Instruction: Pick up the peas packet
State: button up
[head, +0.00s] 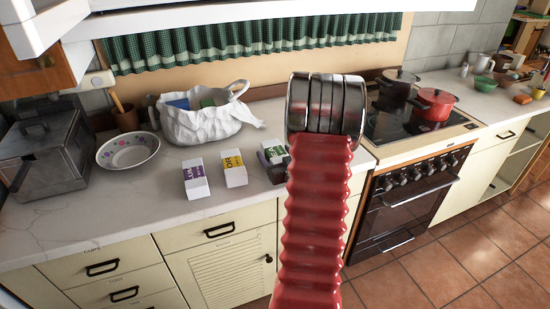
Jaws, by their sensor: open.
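The peas packet (276,152), which I take to be the small green and white box, stands on the pale counter, partly hidden behind my red ribbed arm. Its print is too small to read surely. Dark pieces close against its left and front look like the fingers of my gripper (271,168), open and at the packet. The rest of my gripper is hidden behind my arm. I cannot tell whether the fingers touch the packet.
A yellow and white packet (235,169) and a purple and white packet (195,179) stand to the left. Behind them is a white bag (205,126). A flowered bowl (128,150) and metal bread bin (42,158) are further left. A red pot (434,103) sits on the stove.

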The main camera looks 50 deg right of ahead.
jog(key=shift+c, duration=0.5)
jog(key=c, duration=1.4)
